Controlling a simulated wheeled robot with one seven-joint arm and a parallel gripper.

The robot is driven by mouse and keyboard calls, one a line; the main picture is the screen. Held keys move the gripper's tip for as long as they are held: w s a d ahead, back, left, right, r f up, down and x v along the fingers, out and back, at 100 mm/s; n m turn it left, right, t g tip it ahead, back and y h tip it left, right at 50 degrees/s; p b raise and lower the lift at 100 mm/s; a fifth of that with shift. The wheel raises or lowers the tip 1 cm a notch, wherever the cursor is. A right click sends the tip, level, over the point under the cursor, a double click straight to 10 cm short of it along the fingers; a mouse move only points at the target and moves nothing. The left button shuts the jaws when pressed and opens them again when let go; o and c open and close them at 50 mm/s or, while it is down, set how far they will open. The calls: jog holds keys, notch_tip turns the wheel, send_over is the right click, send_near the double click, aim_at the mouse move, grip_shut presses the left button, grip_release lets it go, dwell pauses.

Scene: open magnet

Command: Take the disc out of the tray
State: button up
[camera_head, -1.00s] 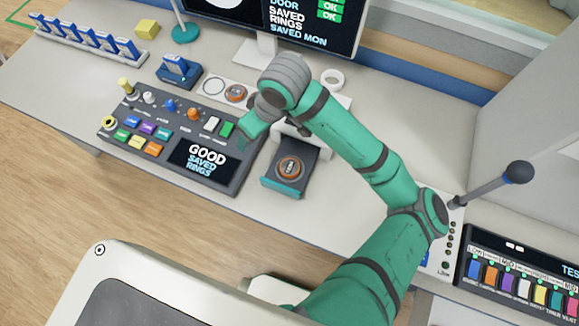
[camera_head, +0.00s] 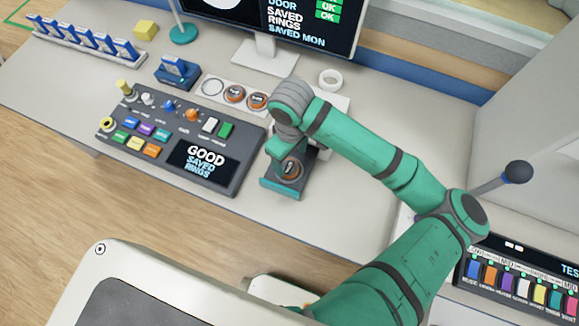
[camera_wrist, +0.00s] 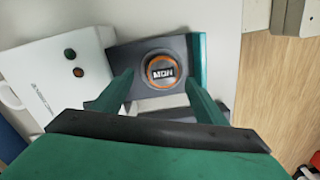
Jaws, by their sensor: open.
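The disc (camera_head: 291,169) is round and dark with an orange ring; in the wrist view (camera_wrist: 161,71) its face reads "MON". It lies in the dark pulled-out tray (camera_head: 270,187) with a teal front edge, which also shows in the wrist view (camera_wrist: 125,56). My gripper (camera_head: 287,155) is over the tray's back part. In the wrist view my gripper (camera_wrist: 158,85) has its two teal fingers apart, one toward each side of the disc. I cannot tell whether either finger touches the disc. My wrist hides part of the tray and the drive behind it in the head view.
The white drive housing (camera_wrist: 60,75) stands beside the tray. Left of it are a button console (camera_head: 150,130) and a white strip (camera_head: 213,90) with two orange-ringed discs (camera_head: 234,94) (camera_head: 257,101). A white ring (camera_head: 331,79) and a monitor stand behind. The counter in front right is clear.

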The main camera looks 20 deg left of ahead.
aim_at(288, 167)
jog(key=f, duration=0.4)
jog(key=shift+s+a+f, duration=0.1)
jog(key=shift+s+a, duration=0.15)
jog(key=shift+s, duration=0.05)
jog(key=shift+d, duration=0.1)
jog(key=c, duration=1.2)
jog(key=shift+r, duration=0.2)
jog(key=shift+c, duration=0.2)
